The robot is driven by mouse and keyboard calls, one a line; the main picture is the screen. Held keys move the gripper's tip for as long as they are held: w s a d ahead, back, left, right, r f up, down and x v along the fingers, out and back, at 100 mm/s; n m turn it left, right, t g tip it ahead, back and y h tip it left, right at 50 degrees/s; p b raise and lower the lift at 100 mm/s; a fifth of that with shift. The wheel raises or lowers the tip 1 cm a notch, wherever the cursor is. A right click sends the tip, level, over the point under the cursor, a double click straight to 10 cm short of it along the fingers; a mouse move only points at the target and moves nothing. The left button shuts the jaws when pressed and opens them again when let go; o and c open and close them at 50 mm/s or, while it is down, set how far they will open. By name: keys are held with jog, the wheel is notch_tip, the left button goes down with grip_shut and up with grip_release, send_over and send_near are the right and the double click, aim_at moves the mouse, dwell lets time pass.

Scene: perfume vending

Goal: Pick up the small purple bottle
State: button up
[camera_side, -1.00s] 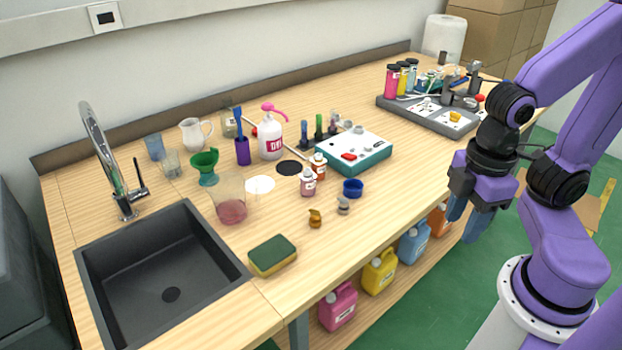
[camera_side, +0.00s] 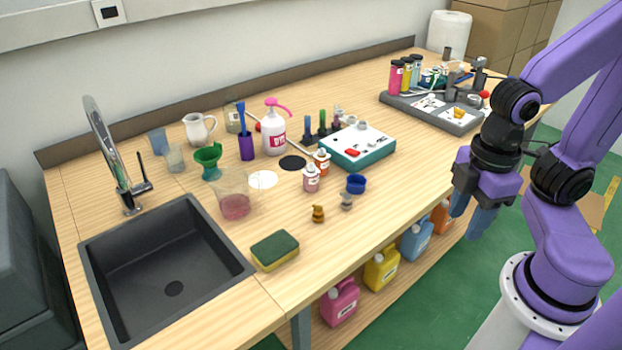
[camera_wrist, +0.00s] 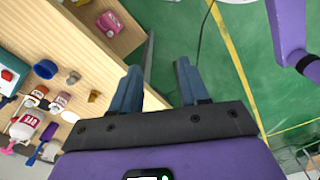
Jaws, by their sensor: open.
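The small purple bottle (camera_side: 311,180), mauve with a white label and pale cap, stands upright on the wooden table in the side view. A similar orange-brown bottle (camera_side: 322,161) stands close behind it. The mauve bottle also shows at the left of the wrist view (camera_wrist: 59,103), small and tilted by the camera angle. My gripper (camera_side: 468,214) is open and empty, fingers pointing down, past the table's front edge and well to the right of the bottle. In the wrist view the fingers (camera_wrist: 158,70) are apart over green floor.
A blue cap (camera_side: 356,185), a grey stopper (camera_side: 346,201) and a gold stopper (camera_side: 318,214) lie near the bottle, on the front-edge side. A teal-and-white device (camera_side: 357,147) stands behind right. A beaker (camera_side: 235,203) and sponge (camera_side: 274,251) are left. Coloured jugs sit below the tabletop.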

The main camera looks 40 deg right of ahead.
jog(key=o, duration=0.4)
jog(key=n+t+h, duration=0.9)
jog(key=n+h, duration=0.2)
jog(key=n, duration=0.3)
send_near(310, 171)
jog(key=x, duration=0.7)
jog(key=shift+w+d+r, duration=0.1)
jog(key=shift+d, duration=0.35)
jog(key=shift+f+x, duration=0.15)
jog(key=shift+x, duration=1.15)
jog(key=shift+f+x, duration=0.1)
jog(key=shift+x, duration=1.2)
